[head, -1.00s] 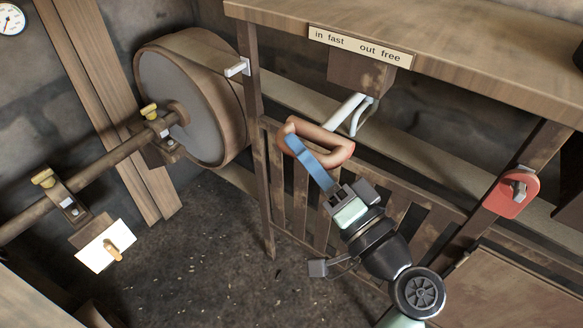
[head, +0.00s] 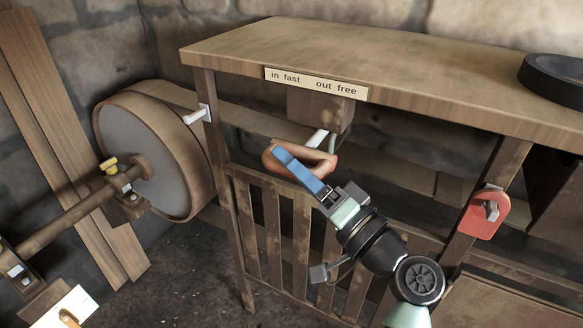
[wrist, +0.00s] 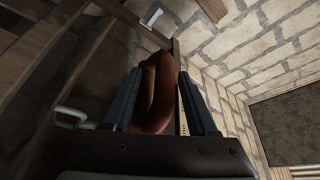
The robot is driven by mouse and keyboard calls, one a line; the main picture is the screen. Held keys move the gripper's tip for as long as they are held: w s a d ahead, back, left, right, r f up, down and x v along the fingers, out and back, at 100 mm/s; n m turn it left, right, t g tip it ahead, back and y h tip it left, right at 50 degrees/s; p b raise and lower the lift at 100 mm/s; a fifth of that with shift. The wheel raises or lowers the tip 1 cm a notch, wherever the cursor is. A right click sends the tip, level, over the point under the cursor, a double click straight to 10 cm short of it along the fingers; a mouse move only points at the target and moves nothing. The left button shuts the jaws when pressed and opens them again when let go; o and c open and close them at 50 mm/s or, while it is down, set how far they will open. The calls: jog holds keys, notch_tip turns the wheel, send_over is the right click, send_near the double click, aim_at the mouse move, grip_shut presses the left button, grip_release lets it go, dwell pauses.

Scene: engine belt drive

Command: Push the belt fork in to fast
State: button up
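The belt fork's handle (head: 271,157) is a red-brown loop on white rods (head: 317,138) that come out of a brown box (head: 318,108) under the bench edge. A label (head: 316,85) above the box reads "in fast" on the left and "out free" on the right. My gripper (head: 280,153) reaches the handle, its blue finger lying across the loop. The far finger is hidden in the head view, and so is the belt fork itself.
A large belt wheel (head: 145,160) on a shaft stands left of the bench. A slatted guard (head: 273,235) runs below the handle. A red plate with a grey knob (head: 485,213) is on the right bench leg, and a dark round tray (head: 555,82) lies on the bench top.

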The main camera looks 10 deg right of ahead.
jog(key=shift+s+a, duration=0.1)
jog(key=v, duration=1.3)
